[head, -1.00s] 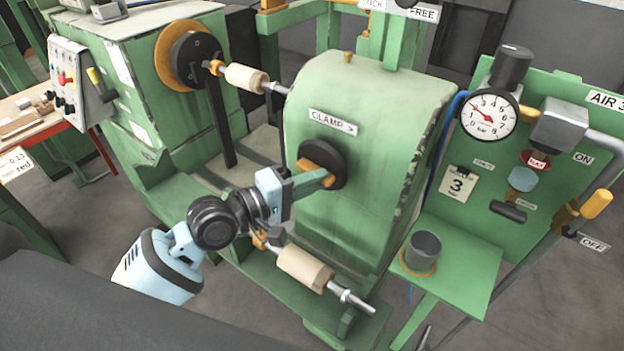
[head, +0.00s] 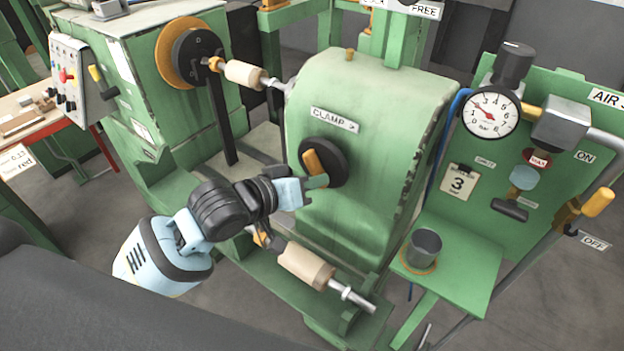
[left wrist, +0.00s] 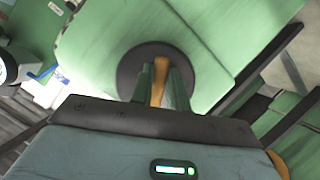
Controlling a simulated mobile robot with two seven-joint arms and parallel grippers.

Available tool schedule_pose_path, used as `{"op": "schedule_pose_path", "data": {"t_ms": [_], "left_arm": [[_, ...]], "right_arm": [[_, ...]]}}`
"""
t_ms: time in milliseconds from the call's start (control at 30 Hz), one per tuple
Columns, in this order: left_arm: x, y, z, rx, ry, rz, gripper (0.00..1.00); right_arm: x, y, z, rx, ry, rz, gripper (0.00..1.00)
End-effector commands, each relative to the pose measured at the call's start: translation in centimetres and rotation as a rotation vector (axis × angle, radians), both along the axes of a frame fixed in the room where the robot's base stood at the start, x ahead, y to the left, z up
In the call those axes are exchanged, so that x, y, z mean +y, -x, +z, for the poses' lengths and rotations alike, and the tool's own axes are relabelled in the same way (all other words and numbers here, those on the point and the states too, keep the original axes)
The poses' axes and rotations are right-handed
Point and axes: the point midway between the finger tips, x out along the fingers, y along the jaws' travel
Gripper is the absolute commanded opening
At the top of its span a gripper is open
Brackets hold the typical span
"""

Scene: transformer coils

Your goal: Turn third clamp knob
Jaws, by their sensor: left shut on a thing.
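The clamp knob is a black disc (head: 333,151) with an orange grip bar (head: 312,160), on the front of the green housing (head: 375,100) below a "CLAMP >" label (head: 334,119). In the head view the bar stands steeply, leaning slightly. My left gripper (head: 316,181) reaches it from the lower left and is shut on the bar. In the left wrist view the bar (left wrist: 159,75) lies between the two green fingers (left wrist: 160,92), in front of the black disc (left wrist: 128,68). My right gripper is not in view.
A wooden roller on a steel shaft (head: 305,262) lies low, just right of my left arm. Another roller (head: 245,74) is above left. A green panel with a pressure gauge (head: 488,112) and a shelf with a grey cup (head: 424,247) stand at right.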

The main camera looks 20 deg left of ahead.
Motion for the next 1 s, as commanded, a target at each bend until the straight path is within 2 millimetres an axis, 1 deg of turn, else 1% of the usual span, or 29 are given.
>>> {"op": "schedule_pose_path", "data": {"t_ms": [200,400,933,967,1000], "left_arm": [[0.11,-0.07,-0.06,-0.041,-0.114,0.0,0.0],[0.18,-0.08,-0.12,-0.061,-0.17,0.001,0.0],[0.22,-0.09,-0.18,-0.067,-0.192,0.0,0.0],[0.22,-0.09,-0.18,-0.067,-0.192,0.0,0.19],[0.22,-0.09,-0.18,-0.067,-0.192,0.0,0.24]], "right_arm": [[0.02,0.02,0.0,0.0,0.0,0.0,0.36],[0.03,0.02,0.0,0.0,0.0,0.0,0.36],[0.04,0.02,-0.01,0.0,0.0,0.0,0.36],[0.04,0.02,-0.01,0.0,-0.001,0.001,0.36],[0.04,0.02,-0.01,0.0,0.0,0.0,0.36]]}}
